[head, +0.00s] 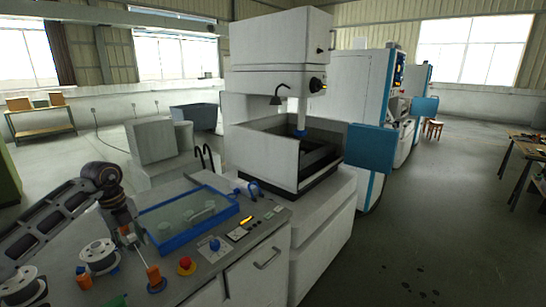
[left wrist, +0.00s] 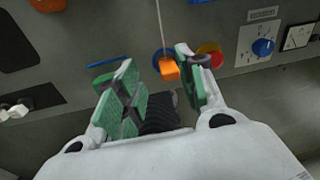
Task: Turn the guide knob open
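A blue round knob (head: 214,244) sits on a white plate on the grey console top. It also shows in the left wrist view (left wrist: 263,47), upper right; I take it as the guide knob, but its label is unreadable. My left gripper (head: 130,238) is above the console, left of the knob and apart from it. In the left wrist view its green-padded fingers (left wrist: 158,88) are spread with nothing visibly gripped. An orange piece (left wrist: 169,70) with a thin rod shows near the right finger. My right gripper is not in view.
A red button on a yellow base (head: 186,266) lies between the orange piece and the knob. A blue-framed tray (head: 190,214) is behind it. Wire spools (head: 99,256) stand at the left. The white machine (head: 280,110) rises behind the console.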

